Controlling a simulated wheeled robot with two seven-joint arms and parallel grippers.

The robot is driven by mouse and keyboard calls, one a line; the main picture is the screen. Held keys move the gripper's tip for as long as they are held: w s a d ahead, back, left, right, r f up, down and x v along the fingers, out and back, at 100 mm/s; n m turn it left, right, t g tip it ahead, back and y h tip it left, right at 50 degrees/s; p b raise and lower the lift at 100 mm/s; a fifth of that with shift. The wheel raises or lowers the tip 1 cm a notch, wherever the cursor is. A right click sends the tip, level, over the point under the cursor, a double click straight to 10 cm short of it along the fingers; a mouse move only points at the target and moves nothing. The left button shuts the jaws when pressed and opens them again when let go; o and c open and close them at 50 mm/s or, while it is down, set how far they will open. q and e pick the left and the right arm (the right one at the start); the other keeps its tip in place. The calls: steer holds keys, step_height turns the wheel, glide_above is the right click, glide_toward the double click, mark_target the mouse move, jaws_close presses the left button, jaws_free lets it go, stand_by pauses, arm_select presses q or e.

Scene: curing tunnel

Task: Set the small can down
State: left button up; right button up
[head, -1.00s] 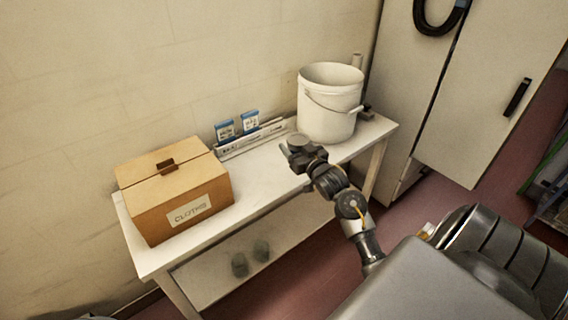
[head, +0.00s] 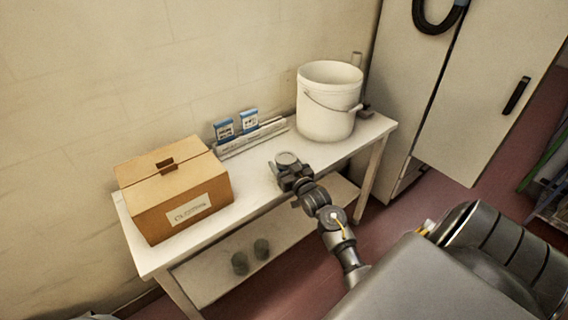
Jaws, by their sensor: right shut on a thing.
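The small can (head: 287,158) shows as a grey round top between the fingers of my right gripper (head: 284,168). The gripper is shut on it, over the white table (head: 249,187), in the clear stretch between the cardboard box and the white bucket. The can looks upright. Its lower part is hidden by the gripper, and I cannot tell whether it touches the table top. My left gripper is not in view.
A cardboard box (head: 185,218) stands at the table's left end, a white bucket (head: 326,118) at the right. Blue-and-white boxes (head: 249,119) and a pale rail (head: 252,139) line the wall. Two grey cups (head: 240,263) sit on the lower shelf. A cabinet (head: 470,110) stands right.

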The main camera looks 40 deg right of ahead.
steer(key=shift+f, duration=0.1)
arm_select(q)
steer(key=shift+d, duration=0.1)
arm_select(e)
steer(key=o, duration=1.2)
steer(key=shift+r, duration=0.2)
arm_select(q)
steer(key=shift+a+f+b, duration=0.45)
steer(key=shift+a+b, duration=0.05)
arm_select(e)
steer(key=s, duration=0.4)
steer(key=s+a, duration=0.1)
steer(key=s, duration=0.3)
steer(key=s+a, duration=0.1)
steer(key=s, duration=0.2)
steer(key=shift+s+a, duration=0.15)
steer(key=shift+s, duration=0.25)
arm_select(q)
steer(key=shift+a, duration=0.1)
arm_select(e)
steer(key=shift+f, duration=0.1)
